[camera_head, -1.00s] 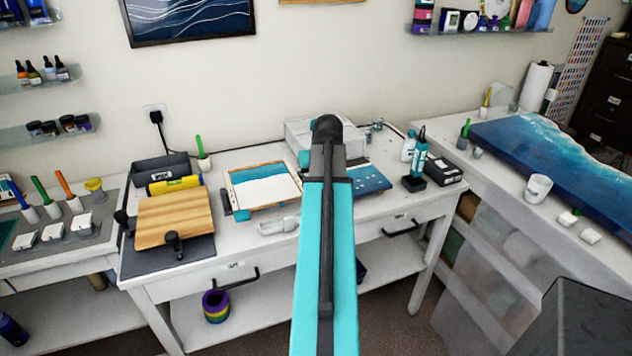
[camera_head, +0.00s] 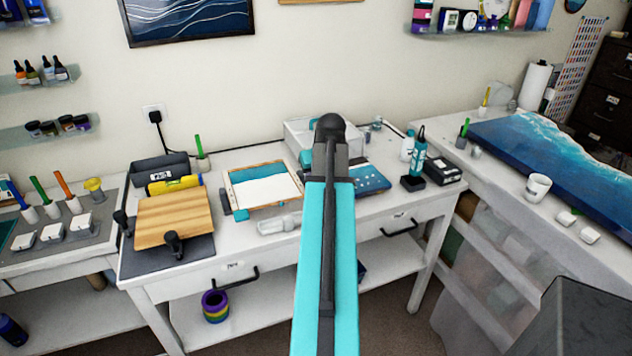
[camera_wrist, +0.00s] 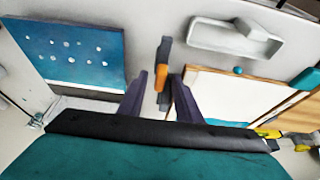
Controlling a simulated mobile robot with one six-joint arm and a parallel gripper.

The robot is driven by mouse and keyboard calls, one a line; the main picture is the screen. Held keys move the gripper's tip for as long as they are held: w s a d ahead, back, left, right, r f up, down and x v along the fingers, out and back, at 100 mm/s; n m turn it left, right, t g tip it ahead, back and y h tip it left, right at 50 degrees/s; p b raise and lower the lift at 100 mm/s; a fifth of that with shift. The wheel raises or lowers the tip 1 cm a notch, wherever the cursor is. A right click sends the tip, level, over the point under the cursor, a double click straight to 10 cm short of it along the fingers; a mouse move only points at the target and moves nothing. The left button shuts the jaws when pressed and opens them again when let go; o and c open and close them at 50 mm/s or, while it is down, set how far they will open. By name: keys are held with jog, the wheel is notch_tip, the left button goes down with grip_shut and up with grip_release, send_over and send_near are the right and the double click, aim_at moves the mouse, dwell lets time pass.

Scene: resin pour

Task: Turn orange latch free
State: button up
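My gripper (camera_wrist: 160,76) is open, with one dark finger on each side of the latch line. The orange end reaches a little past the fingertips. I see gaps at both sides, and contact cannot be made out. In the head view my arm hides the latch and the gripper; the framed panel (camera_head: 262,190) and the dotted panel (camera_head: 370,180) flank the arm.
The wooden board (camera_head: 174,219) with dark clamps is on the left of the white table. A teal bottle (camera_head: 419,158) and dark boxes stand at the right. A white box (camera_head: 300,130) is behind my arm.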

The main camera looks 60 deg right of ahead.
jog(key=b+v, duration=0.2)
jog(key=v, duration=1.1)
jog(key=shift+r+b, duration=0.3)
jog(key=shift+r, duration=0.1)
jog(key=shift+s, duration=0.1)
dwell(0.8)
